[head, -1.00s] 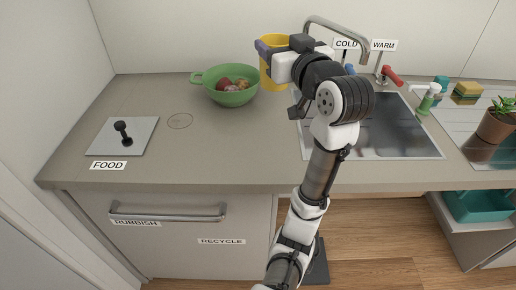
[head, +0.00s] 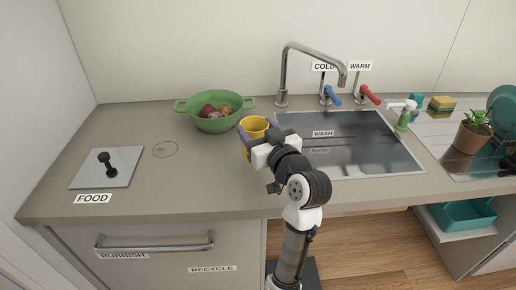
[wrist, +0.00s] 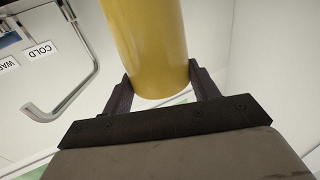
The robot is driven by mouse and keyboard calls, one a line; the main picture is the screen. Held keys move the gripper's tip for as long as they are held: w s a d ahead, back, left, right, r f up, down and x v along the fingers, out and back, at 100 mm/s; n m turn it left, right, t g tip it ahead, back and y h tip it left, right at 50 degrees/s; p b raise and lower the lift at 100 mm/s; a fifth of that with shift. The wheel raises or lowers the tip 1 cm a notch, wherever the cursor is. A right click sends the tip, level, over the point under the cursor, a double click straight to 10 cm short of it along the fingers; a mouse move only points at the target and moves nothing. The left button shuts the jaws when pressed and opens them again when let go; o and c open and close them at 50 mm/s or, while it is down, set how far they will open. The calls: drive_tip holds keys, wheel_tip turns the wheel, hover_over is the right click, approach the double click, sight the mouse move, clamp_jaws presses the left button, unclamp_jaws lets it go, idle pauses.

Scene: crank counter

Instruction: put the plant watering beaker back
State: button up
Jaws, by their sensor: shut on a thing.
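The yellow beaker (head: 253,125) is held upright by my gripper (head: 256,133) over the counter, just left of the sink. In the wrist view the beaker (wrist: 146,45) stands between the two dark fingers of my gripper (wrist: 160,88), which are shut on it. A round ring mark (head: 165,150) lies on the counter to the left of the beaker. The potted plant (head: 472,131) stands at the right on the draining area. The inside of the beaker is mostly hidden.
A green colander (head: 218,122) with fruit stands behind and left of the beaker. The sink (head: 365,155) and tap (head: 284,75) are to the right. The FOOD lid (head: 107,167) with its black knob lies at the left. The counter around the ring mark is clear.

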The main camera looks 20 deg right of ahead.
drive_tip(key=shift+f, duration=3.05)
drive_tip(key=shift+f, duration=0.15)
drive_tip(key=o, duration=1.7)
drive_tip(key=shift+r+p, duration=0.25)
drive_tip(key=shift+p, duration=0.1)
drive_tip(key=s+b, duration=0.1)
drive_tip(key=s, duration=0.2)
drive_tip(key=s+d+b, duration=0.1)
drive_tip(key=s, duration=0.3)
drive_tip(key=s+b, duration=0.1)
drive_tip(key=s, duration=0.2)
drive_tip(key=shift+s+d+f+b, duration=0.15)
drive_tip(key=shift+s+f+b, duration=0.05)
drive_tip(key=shift+s+b, duration=0.15)
drive_tip(key=shift+s+r, duration=0.1)
drive_tip(key=shift+s, duration=0.55)
